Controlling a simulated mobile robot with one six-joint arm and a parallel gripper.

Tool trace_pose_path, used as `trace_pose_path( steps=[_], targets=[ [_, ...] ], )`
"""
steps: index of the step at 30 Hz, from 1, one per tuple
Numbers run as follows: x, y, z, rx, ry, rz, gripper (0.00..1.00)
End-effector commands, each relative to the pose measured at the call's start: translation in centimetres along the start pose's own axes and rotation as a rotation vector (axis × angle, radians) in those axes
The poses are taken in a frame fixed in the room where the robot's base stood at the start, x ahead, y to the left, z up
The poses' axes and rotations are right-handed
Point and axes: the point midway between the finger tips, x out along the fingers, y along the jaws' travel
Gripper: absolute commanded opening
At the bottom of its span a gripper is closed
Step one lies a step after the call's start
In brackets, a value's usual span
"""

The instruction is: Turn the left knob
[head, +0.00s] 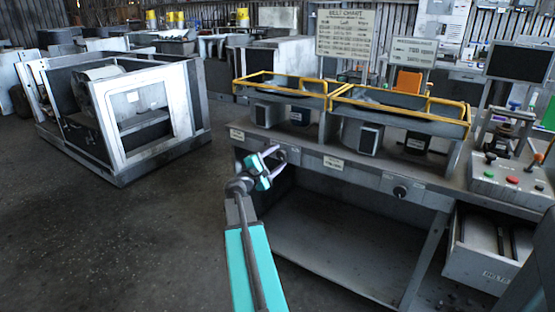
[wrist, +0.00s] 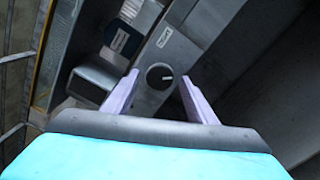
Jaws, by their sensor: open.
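A round dark knob (wrist: 160,76) with a short white pointer mark sits on the grey front panel of the bench. In the wrist view it appears between the open fingers of my gripper (wrist: 158,78), and the pointer mark points to the right. I cannot tell how far the fingertips are from it. In the head view my gripper (head: 277,155) is in front of the left part of the panel and hides the knob there. Another dark knob (head: 400,191) is farther right on the same panel.
The workbench (head: 365,176) carries yellow-railed trays (head: 400,103) and a control box (head: 505,180) with buttons. An open drawer (head: 485,255) sticks out at lower right. A metal housing frame (head: 120,110) stands on the floor at left. The floor between is clear.

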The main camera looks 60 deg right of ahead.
Motion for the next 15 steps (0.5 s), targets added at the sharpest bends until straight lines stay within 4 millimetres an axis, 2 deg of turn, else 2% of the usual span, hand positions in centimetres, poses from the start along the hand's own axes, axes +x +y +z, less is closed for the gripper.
trace_pose_path(
  steps=[8, 15],
  targets=[
    [-2.3, 0.0, 0.1, 0.0, 0.002, 0.001, 0.52],
    [-5.5, 0.0, 0.1, 0.0, 0.002, 0.001, 0.52]
  ],
)
